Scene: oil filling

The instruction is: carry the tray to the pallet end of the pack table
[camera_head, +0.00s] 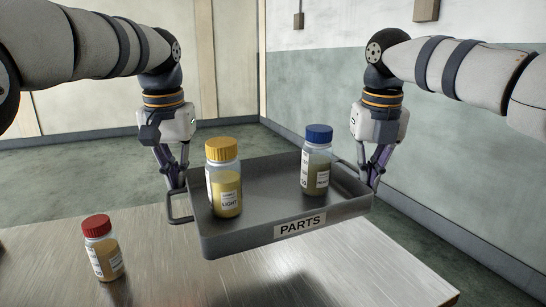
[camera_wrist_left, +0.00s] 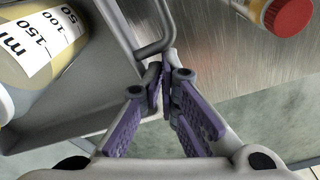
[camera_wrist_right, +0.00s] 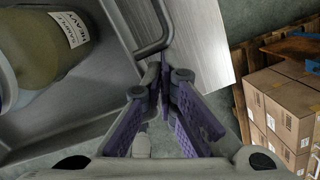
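The dark grey tray (camera_head: 350,208), labelled PARTS, hangs roughly level above the metal table (camera_head: 370,275), with a shadow below it. A yellow-capped bottle (camera_head: 223,180) marked LIGHT stands upright at its left. A blue-capped bottle (camera_head: 317,162) stands upright at its right; in the right wrist view this bottle (camera_wrist_right: 40,50) reads SAMPLE HEAVY. My left gripper (camera_head: 176,182) is shut on the tray's left handle (camera_wrist_left: 152,46). My right gripper (camera_head: 371,178) is shut on the right handle (camera_wrist_right: 152,46). The fingertips partly hide the handles.
A red-capped bottle (camera_head: 102,248) stands on the table at left, clear of the tray. Cardboard boxes (camera_wrist_right: 285,105) sit on a wooden pallet (camera_wrist_right: 240,95) beyond the table's edge in the right wrist view. The table right of the tray is bare. Walls stand behind and at right.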

